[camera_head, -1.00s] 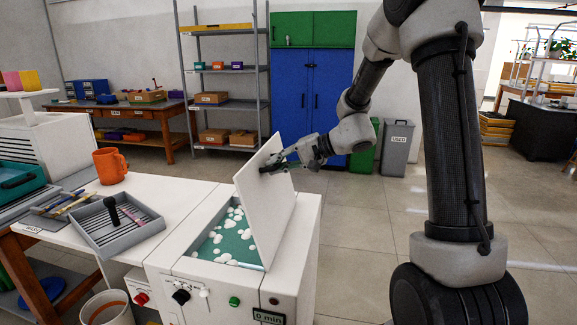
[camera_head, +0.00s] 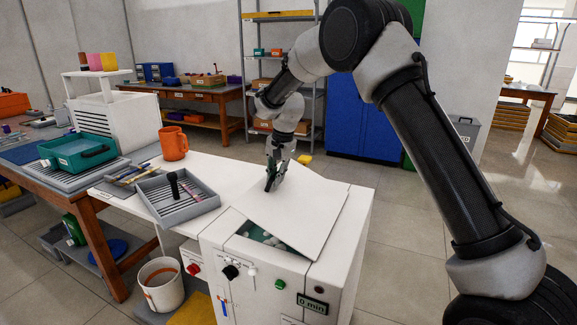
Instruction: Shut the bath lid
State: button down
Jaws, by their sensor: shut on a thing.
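The bath (camera_head: 335,285) is a white cabinet with knobs and a "0 min" display on its front. Its flat white lid (camera_head: 305,215) lies low over the opening, slightly tilted. A gap at the front left shows green liquid and white pieces (camera_head: 262,234) inside. My gripper (camera_head: 270,187) points down at the lid's left edge and is shut on the lid; the exact grip point is partly hidden by the fingers.
A grey slotted tray (camera_head: 192,211) with a dark-handled tool stands left of the bath on the white top. An orange mug (camera_head: 174,143) stands behind it.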

jog(key=w+a+f+g+h, duration=0.1)
jog(key=a+f+h, duration=0.1)
jog(key=f, duration=0.6)
jog(key=shift+w+a+f+g+h, duration=0.3)
jog(key=shift+a+h, duration=0.1)
jog(key=shift+a, duration=0.15)
jog(key=c, duration=1.5)
grip_release()
jog(key=shift+r, duration=0.1)
jog(key=shift+o, duration=0.2)
jog(key=r, duration=1.2)
jog(key=shift+w+a, duration=0.2)
jog(key=shift+a, duration=0.2)
